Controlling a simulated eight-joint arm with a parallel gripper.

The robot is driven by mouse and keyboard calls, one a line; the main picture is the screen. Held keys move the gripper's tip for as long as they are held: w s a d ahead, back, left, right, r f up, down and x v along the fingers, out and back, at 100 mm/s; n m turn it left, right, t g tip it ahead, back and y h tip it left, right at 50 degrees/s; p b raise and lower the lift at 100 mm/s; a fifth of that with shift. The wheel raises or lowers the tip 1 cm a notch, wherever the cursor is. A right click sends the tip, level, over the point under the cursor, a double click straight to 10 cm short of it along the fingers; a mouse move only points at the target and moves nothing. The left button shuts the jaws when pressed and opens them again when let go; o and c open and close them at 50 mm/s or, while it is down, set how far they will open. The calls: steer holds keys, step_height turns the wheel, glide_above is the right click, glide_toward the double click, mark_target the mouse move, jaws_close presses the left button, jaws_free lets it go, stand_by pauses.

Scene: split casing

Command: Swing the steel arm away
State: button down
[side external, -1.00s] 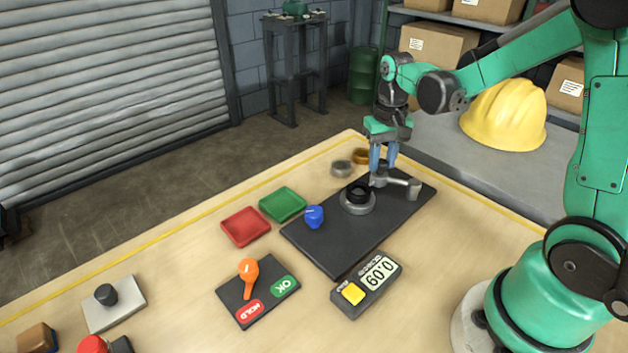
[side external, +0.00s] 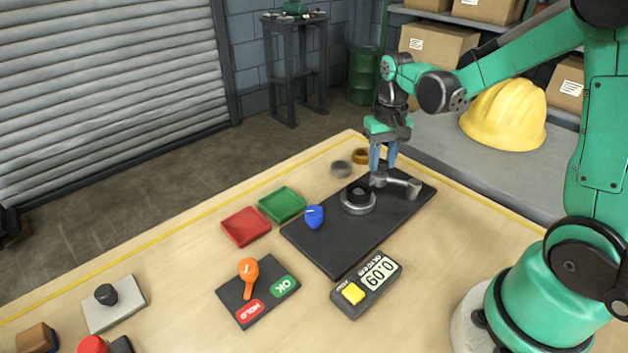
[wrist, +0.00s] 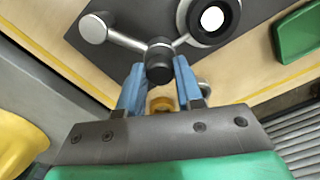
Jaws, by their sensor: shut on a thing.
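The steel arm (side external: 402,184) lies over the right end of a black plate, with a round post at one end. In the wrist view the steel arm (wrist: 125,40) runs from that post to a dark knob (wrist: 160,65) and on toward the round casing (wrist: 208,18). The casing (side external: 357,201), with a black ring on top, sits on the plate left of my gripper. My gripper (side external: 381,168) points down with its blue fingers on either side of the knob, shut on it. The exact finger contact is partly hidden.
A blue knob (side external: 314,216) stands on the black plate (side external: 335,255). Green (side external: 282,204) and red (side external: 246,226) trays lie left of it. An orange lever (side external: 249,275) and a display box (side external: 367,284) are in front. Grey (side external: 341,169) and brass rings (side external: 362,156) lie behind.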

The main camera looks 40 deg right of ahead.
stand_by(0.5)
steer(key=d+m, duration=0.1)
steer(key=m, duration=0.1)
steer(key=d+m, duration=0.1)
steer(key=m, duration=0.1)
steer(key=shift+w+d, duration=0.2)
steer(key=shift+w, duration=0.2)
steer(key=shift+s+d+m, duration=0.1)
steer(key=shift+d+m, duration=0.6)
steer(key=shift+m, duration=0.55)
steer(key=shift+s+d+m, duration=0.1)
steer(key=shift+d+m, duration=0.55)
steer(key=shift+m, duration=0.6)
steer(key=c, duration=0.6)
jaws_free()
steer(key=shift+o, duration=0.2)
steer(key=shift+r, duration=0.1)
steer(key=shift+r, duration=2.75)
